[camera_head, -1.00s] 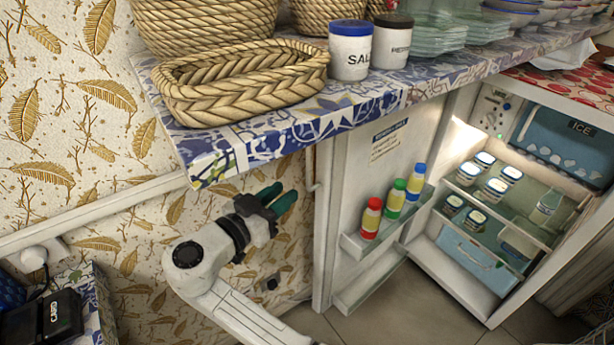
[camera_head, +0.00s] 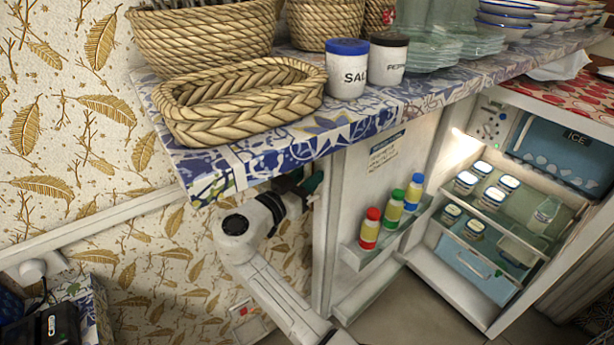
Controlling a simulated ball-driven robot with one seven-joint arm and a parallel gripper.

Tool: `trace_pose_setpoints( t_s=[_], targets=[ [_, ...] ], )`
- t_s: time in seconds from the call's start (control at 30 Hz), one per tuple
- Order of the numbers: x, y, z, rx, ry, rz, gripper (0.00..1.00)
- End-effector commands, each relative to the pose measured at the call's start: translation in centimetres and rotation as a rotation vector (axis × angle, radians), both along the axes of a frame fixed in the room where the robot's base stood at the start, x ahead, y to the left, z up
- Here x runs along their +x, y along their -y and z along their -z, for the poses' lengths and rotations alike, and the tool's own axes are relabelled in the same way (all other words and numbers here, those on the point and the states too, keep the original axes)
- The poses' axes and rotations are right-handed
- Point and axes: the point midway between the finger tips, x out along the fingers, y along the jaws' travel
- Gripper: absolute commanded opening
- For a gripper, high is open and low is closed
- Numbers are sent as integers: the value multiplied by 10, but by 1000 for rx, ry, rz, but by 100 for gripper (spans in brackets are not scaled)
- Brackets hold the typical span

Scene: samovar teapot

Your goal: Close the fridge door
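The fridge door (camera_head: 372,190) stands wide open. Its inner side faces me, with bottles on its shelf. The lit fridge interior (camera_head: 490,230) is open to the right, with several jars on its shelves. My gripper (camera_head: 312,184) is at the left, just under the shelf's front edge, beside the outer side and edge of the door. Its green fingertips are small and partly hidden by the shelf, so I cannot tell whether they are open or shut, or whether they touch the door.
A tiled shelf (camera_head: 225,165) overhangs the gripper and door, carrying a woven basket (camera_head: 240,100), a salt jar (camera_head: 347,70), a pepper jar (camera_head: 388,60) and stacked glass plates (camera_head: 440,45). A patterned wall (camera_head: 70,150) stands at left. Floor (camera_head: 385,318) shows below the door.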

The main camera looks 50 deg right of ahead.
Motion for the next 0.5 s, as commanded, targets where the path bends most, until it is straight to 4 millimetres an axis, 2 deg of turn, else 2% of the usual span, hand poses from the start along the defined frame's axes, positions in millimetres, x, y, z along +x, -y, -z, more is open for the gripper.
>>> trace_pose_setpoints(
  t_s=[0.2, 0.5],
  targets=[
    [0, 0, 0, 0, 0, 0, 30],
    [0, 0, 0, 0, 0, 0, 3]
  ],
)
